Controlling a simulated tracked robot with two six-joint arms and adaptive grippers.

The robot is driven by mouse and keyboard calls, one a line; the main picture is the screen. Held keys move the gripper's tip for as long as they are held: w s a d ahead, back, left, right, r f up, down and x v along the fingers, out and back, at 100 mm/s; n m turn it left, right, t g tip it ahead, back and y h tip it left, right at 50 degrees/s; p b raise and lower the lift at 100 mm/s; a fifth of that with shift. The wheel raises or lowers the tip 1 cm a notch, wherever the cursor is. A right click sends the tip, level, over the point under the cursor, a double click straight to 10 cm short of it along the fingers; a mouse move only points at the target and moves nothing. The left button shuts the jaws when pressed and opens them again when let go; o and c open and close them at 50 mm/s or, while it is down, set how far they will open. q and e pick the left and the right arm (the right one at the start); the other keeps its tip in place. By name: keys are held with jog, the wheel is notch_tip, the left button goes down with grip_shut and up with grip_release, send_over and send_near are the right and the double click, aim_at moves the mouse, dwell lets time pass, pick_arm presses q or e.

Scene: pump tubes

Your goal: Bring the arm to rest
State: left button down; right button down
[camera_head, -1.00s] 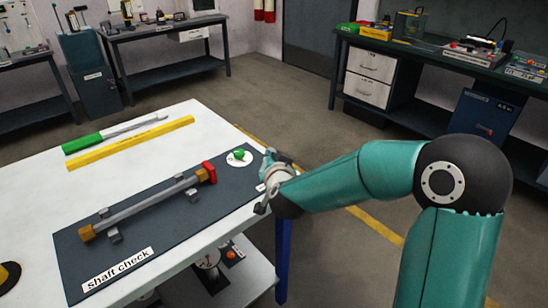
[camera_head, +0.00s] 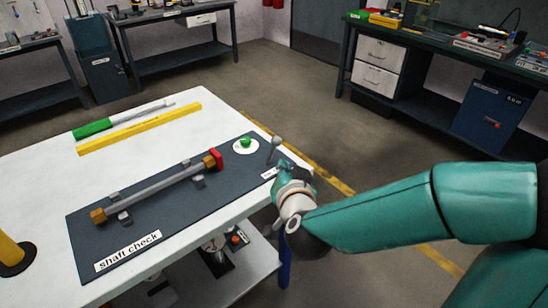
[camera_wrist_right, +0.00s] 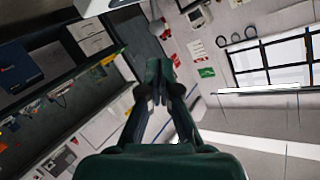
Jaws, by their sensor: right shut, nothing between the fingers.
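My right gripper (camera_head: 282,166) is beside the right edge of the white table, near the right end of the dark shaft check mat (camera_head: 150,232). The wrist hides most of it in the head view. In the right wrist view the gripper (camera_wrist_right: 156,72) has its fingers together with nothing between them. A grey shaft (camera_head: 160,185) with a brass end and a red end lies across two supports on the mat, apart from the gripper. My left gripper is not in view.
A green knob (camera_head: 245,142) sits on a white disc on the mat, and a thin grey post with a round top (camera_head: 275,147) stands near the gripper. A yellow bar (camera_head: 140,128) and a green-handled tool (camera_head: 95,128) lie behind. Floor right of the table is open.

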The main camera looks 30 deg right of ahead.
jog(key=shift+s+a, duration=0.1)
jog(key=shift+s, duration=0.1)
jog(key=s+a+f+n+g+y+p, duration=0.1)
jog(key=a+f+n+g+y+p, duration=0.15)
jog(key=f+p, duration=0.45)
jog(key=s+a+f+n+g+y+p, duration=0.1)
jog(key=a+f+n+g+y+p, duration=0.2)
jog(key=f, duration=0.9)
jog(key=s+a+f+n+g+y, duration=0.1)
jog(key=s+a+f+g+y, duration=0.1)
jog(key=s+a, duration=0.4)
jog(key=s+a+f+n+g+y+p, duration=0.1)
jog(key=s+a+f+n+g+y, duration=0.1)
jog(key=s+a+f+g, duration=0.3)
notch_tip(320, 180, down, 2)
jog(key=s+a+y, duration=0.1)
jog(key=s, duration=0.2)
jog(key=shift+a+f, duration=0.15)
jog(key=shift+a, duration=0.2)
